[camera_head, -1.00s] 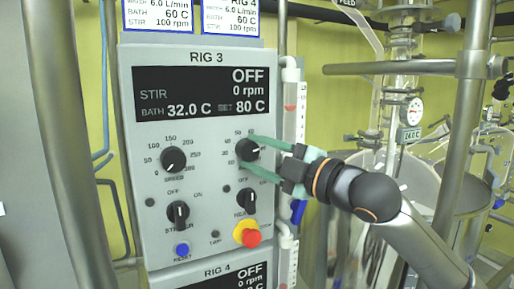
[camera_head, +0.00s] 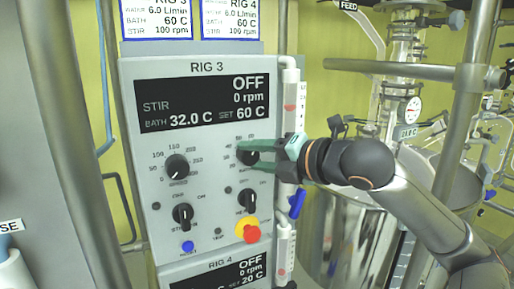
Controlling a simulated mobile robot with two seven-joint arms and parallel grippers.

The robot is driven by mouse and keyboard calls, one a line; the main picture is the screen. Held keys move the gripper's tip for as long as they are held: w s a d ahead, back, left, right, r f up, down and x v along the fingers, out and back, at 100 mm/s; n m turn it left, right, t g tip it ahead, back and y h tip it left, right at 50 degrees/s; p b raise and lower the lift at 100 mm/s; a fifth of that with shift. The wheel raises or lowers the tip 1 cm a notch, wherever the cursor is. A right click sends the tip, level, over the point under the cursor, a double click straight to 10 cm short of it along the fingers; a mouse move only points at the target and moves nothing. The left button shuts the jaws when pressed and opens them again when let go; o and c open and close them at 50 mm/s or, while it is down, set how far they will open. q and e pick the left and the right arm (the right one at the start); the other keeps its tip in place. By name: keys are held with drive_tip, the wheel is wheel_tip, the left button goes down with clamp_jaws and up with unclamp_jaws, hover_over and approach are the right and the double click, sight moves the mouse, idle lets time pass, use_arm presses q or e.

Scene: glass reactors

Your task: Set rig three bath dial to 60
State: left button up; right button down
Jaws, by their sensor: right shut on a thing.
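The rig three panel (camera_head: 215,140) is a grey box labelled RIG 3. Its black display (camera_head: 200,103) reads OFF, 0 rpm, BATH 32.0 C and SET 60 C. The bath dial (camera_head: 248,155) is a black round knob at the panel's right, partly hidden by my fingers. My right gripper (camera_head: 250,153) comes in from the right with green fingers, one above and one below, shut on that dial. My left gripper is not in view.
A speed dial (camera_head: 177,168) sits left of the bath dial. Below are two switch knobs, a blue button (camera_head: 188,247) and a red emergency button (camera_head: 250,233) on yellow. A glass flow tube (camera_head: 289,100) runs beside the panel. A metal post (camera_head: 462,120) and vessel stand right.

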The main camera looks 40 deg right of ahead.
drive_tip(key=shift+r+n+h+p, duration=0.15)
drive_tip(key=shift+n+h+p, duration=0.15)
drive_tip(key=shift+n, duration=0.1)
idle(0.4)
drive_tip(key=shift+c, duration=1.6)
unclamp_jaws()
drive_tip(key=shift+g, duration=0.3)
drive_tip(key=shift+s, duration=0.1)
drive_tip(key=b+v, duration=0.3)
drive_tip(key=v, duration=0.9)
drive_tip(key=shift+s, duration=0.2)
